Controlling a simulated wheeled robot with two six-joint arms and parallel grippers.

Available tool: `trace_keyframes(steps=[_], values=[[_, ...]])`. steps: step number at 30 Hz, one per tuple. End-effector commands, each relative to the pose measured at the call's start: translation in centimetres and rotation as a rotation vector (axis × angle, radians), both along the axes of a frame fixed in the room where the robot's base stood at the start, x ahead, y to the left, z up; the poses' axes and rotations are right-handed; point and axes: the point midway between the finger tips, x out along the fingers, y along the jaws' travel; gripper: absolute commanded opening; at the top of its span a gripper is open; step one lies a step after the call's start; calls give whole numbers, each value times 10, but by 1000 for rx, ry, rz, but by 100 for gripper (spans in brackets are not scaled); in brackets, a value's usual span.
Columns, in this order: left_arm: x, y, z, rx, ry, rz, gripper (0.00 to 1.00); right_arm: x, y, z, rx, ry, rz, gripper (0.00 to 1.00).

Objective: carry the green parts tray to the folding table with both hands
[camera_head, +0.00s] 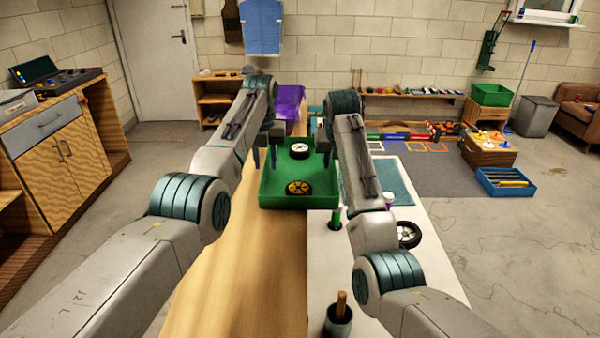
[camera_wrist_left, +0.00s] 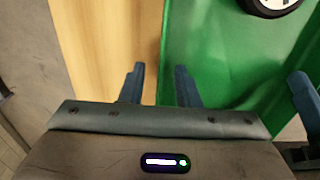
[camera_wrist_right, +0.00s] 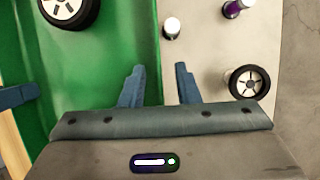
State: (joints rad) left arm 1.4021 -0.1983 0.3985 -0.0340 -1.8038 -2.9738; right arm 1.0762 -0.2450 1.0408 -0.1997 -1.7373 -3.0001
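The green parts tray (camera_head: 298,201) rests on a surface that is wooden on the left and white on the right. It holds a black wheel with a white rim (camera_head: 299,150) and a wheel with a yellow hub (camera_head: 298,187). My left gripper (camera_wrist_left: 160,85) is open, with its fingers on either side of the tray's left wall. My right gripper (camera_wrist_right: 158,85) is open, with its fingers on either side of the tray's right wall. Gaps show between the fingers and the walls; I cannot tell whether any finger touches. I cannot clearly pick out the folding table.
A loose wheel (camera_head: 409,235), a cup with a wooden handle (camera_head: 338,320) and small bottles stand right of the tray. A purple object (camera_head: 288,102) is beyond it. A blue crate (camera_head: 506,182) and wooden box (camera_head: 489,151) are on the right floor. Open floor lies at right.

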Motion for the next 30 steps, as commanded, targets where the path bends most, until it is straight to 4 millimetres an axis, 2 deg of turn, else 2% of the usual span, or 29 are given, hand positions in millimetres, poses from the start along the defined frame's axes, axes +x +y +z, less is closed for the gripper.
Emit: trace_keyframes(steps=[4, 13, 17, 18, 30], values=[[0, 0, -7, 0, 0, 0, 29, 3, 0, -7, 0, -1, 0, 29], [0, 0, -9, 0, 0, 0, 29, 3, 0, -9, 0, 0, -1, 29], [0, 0, -9, 0, 0, 0, 4, 3, 0, -9, 0, 0, -1, 4], [0, 0, -9, 0, 0, 0, 0, 3, 0, -9, 0, 0, -1, 0], [0, 0, -7, 0, -1, 0, 0, 3, 0, -6, 0, -1, -1, 0]])
